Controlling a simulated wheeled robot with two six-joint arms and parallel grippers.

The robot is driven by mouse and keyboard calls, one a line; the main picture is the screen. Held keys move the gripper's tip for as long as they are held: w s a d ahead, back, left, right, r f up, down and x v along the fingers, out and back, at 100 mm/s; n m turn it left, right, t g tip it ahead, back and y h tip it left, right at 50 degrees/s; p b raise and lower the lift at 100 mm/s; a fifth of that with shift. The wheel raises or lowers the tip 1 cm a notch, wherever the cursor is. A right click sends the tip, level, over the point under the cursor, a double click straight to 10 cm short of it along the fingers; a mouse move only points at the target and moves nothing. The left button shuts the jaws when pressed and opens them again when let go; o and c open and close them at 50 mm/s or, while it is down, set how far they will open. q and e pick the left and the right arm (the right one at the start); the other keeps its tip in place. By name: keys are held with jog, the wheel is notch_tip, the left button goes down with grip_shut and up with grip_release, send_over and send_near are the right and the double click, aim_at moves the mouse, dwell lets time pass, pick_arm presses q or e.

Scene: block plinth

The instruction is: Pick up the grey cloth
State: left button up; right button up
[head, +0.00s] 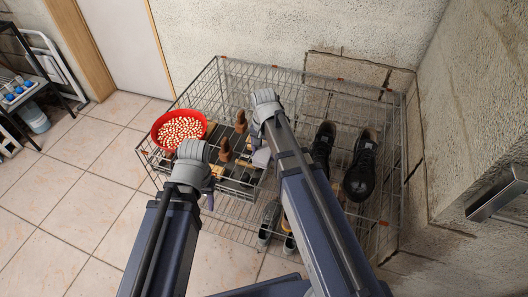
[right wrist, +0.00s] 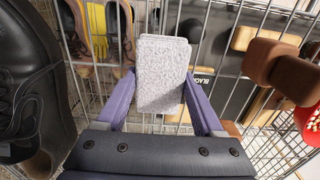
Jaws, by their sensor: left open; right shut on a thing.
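The grey cloth (right wrist: 162,75) is a folded, speckled light-grey piece standing up between the two purple fingers of my right gripper (right wrist: 165,100) in the right wrist view. In the head view the cloth (head: 262,158) shows as a small pale patch under the right gripper (head: 257,146), over the wire rack (head: 222,213). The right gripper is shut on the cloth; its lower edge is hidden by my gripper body. My left gripper (head: 208,190) is open at the rack's front left side, apart from the cloth, its fingers partly hidden by its wrist.
A red bowl (head: 157,127) of pale beans stands on the rack's left. Brown wooden pieces (head: 225,150) are between it and the right gripper. Black shoes (head: 361,168) are on the right, grey shoes (head: 268,220) lower down.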

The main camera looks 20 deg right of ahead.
aim_at(264, 151)
notch_tip(264, 151, up, 10)
jog(key=p, duration=0.9)
jog(key=shift+f, duration=0.25)
jog(key=o, duration=0.8)
jog(key=c, duration=0.6)
